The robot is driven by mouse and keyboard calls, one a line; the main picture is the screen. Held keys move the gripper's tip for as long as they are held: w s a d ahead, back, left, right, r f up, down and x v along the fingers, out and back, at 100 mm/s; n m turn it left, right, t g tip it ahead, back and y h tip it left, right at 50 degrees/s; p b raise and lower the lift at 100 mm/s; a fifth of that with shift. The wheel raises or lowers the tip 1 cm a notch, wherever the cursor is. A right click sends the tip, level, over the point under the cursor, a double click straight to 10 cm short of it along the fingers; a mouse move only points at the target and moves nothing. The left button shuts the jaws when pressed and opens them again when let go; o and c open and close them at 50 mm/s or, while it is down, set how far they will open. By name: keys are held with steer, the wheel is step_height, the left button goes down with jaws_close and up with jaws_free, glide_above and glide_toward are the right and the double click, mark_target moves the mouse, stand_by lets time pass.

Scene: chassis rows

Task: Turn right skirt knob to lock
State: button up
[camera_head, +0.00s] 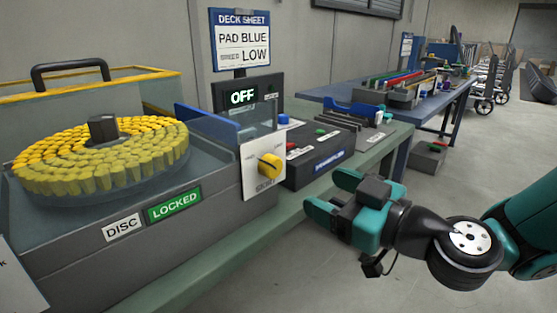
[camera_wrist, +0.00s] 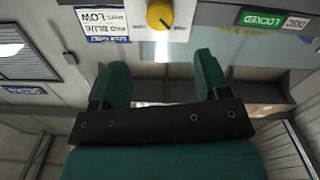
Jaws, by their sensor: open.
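A yellow knob (camera_head: 269,163) sits on a white plate (camera_head: 257,182) at the right end of the grey disc machine. Its pointer angle and the plate's small lettering are too small to read surely. The wrist view shows the same knob (camera_wrist: 160,15) at the top edge, partly cut off, ahead of my fingers and roughly centred between them. My gripper (camera_head: 323,190) is open and empty, to the right of the knob and apart from it. Both teal fingers (camera_wrist: 161,62) show in the wrist view with nothing between them.
The machine holds a disc of yellow pads (camera_head: 100,160) beside a green LOCKED sign (camera_head: 174,205). A display (camera_head: 243,97) reads OFF. A black control box (camera_head: 322,152) with coloured buttons stands right of the knob plate on the green bench (camera_head: 384,150). Floor (camera_head: 300,275) in front is clear.

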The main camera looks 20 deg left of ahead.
mark_target(276, 169)
steer(key=p+x, duration=0.4)
steer(key=x, duration=0.7)
steer(key=shift+r, duration=0.1)
steer(key=shift+d, duration=0.1)
steer(key=c, duration=0.9)
